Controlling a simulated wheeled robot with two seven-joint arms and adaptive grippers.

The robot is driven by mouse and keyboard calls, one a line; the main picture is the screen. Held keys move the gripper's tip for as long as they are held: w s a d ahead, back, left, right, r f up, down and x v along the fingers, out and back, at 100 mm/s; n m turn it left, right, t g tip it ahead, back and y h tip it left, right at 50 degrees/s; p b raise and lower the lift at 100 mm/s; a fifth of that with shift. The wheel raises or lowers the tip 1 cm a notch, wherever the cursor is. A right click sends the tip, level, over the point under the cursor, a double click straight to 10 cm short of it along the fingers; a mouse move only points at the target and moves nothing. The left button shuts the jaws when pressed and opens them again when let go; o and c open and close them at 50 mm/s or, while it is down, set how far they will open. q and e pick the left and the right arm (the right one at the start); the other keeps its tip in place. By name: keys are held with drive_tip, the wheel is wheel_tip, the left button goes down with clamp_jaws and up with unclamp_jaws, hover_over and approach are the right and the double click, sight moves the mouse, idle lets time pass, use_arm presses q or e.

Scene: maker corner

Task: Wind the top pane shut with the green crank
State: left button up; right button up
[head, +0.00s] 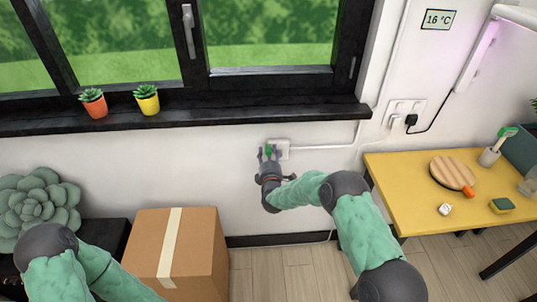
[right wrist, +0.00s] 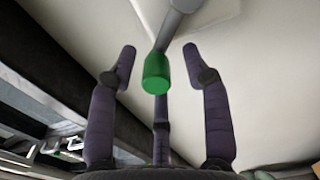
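The green crank's knob (right wrist: 157,74) shows in the right wrist view on the end of a grey crank arm (right wrist: 170,30). In the head view the green knob (head: 268,149) is small, in front of a white wall box (head: 281,146) below the sill. My right gripper (right wrist: 160,68) is open, with its fingers spread on either side of the knob and apart from it; it also shows in the head view (head: 269,153). The top pane is not in view; only lower window panes (head: 270,55) show. My left arm is at the bottom left, its gripper out of view.
A dark sill (head: 200,115) with two potted succulents (head: 147,99) runs above the wall box. A cardboard box (head: 200,250) stands below left. A yellow table (head: 420,185) with small items stands right. Wall around the crank box is clear, apart from a white conduit (head: 325,147).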

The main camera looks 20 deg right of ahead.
drive_tip(key=v, duration=1.2)
use_arm(q)
drive_tip(key=shift+r, duration=0.15)
use_arm(e)
drive_tip(key=shift+r, duration=0.1)
